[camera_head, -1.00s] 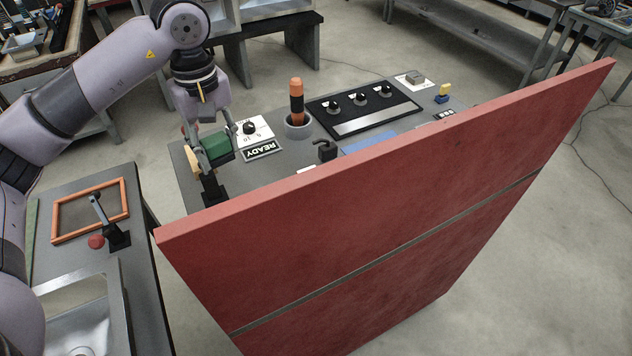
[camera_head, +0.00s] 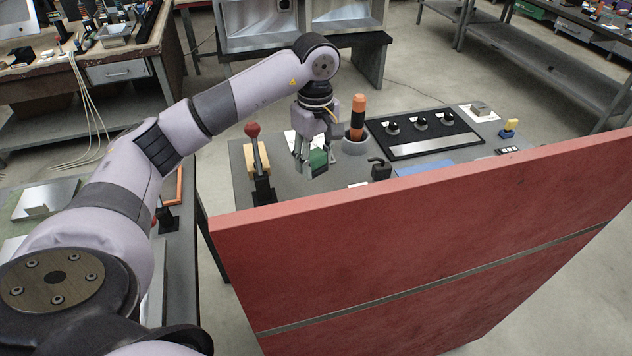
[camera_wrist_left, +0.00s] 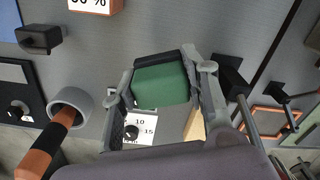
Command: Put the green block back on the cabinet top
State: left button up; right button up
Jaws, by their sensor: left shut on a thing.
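My left gripper (camera_head: 310,165) is shut on the green block (camera_head: 319,159), which hangs above the left part of the grey panel table. In the left wrist view the green block (camera_wrist_left: 161,86) sits between the two fingers, with dark material along its edges. Whether it touches the table surface is hard to tell, but it looks raised. A large red cabinet-like body (camera_head: 420,230) with a grey strip across it fills the foreground. Its narrow upper edge is bare where it shows. My right gripper is not in view.
On the grey table (camera_head: 290,190) stand a red-knobbed lever (camera_head: 253,131), an orange-and-black handle in a grey cup (camera_head: 357,118), a black hook (camera_head: 379,169) and a black knob panel (camera_head: 420,130).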

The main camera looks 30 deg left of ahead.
aim_at(315, 170)
pick_arm(q)
notch_tip(315, 170, down, 3)
jog(key=shift+f, duration=0.15)
notch_tip(315, 170, down, 3)
jog(key=shift+f+p, duration=0.15)
jog(key=shift+p, duration=0.6)
jog(key=shift+f, duration=0.5)
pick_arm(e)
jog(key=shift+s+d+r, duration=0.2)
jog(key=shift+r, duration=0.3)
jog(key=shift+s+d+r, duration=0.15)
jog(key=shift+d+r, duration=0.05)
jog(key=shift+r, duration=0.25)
pick_arm(q)
jog(key=shift+f, duration=0.1)
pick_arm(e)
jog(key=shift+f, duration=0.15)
pick_arm(q)
jog(key=o, duration=1.1)
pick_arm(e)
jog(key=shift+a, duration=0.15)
